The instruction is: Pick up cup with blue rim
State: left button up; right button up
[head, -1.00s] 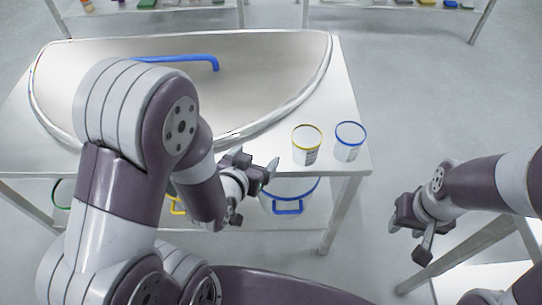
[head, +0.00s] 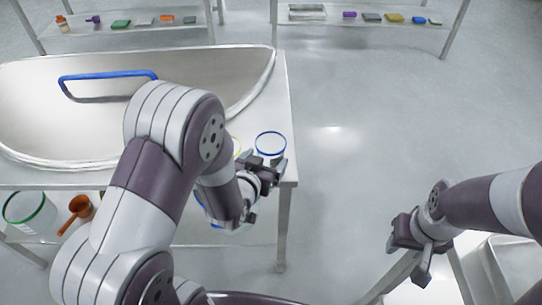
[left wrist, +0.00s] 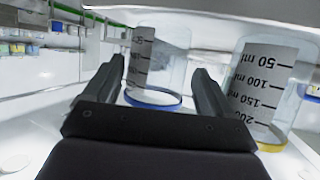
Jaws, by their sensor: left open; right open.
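The cup with the blue rim (head: 270,143) stands upright near the right end of the steel table; its lower part is hidden behind my left gripper (head: 267,183). In the left wrist view, which looks upside down, the clear blue-rimmed cup (left wrist: 160,62) with dark scale marks shows beyond and between the two open fingers of my left gripper (left wrist: 158,72). The fingers are empty; I cannot tell whether they touch it. The yellow-rimmed cup (left wrist: 262,88) is beside it on the right there; in the head view my arm hides most of it. My right gripper (head: 405,245) is open and empty.
A large steel basin with a blue handle (head: 108,76) fills much of the table (head: 283,95). A green-rimmed container (head: 30,213) and an orange scoop (head: 76,212) are below it. Shelves (head: 372,22) with small items stand at the back.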

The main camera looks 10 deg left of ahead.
aim_at(275, 150)
pick_arm(q)
jog(key=x, duration=0.4)
jog(key=shift+w+d+f, duration=0.1)
jog(key=shift+f, duration=0.15)
jog(key=c, duration=0.7)
jog(key=shift+r, duration=0.1)
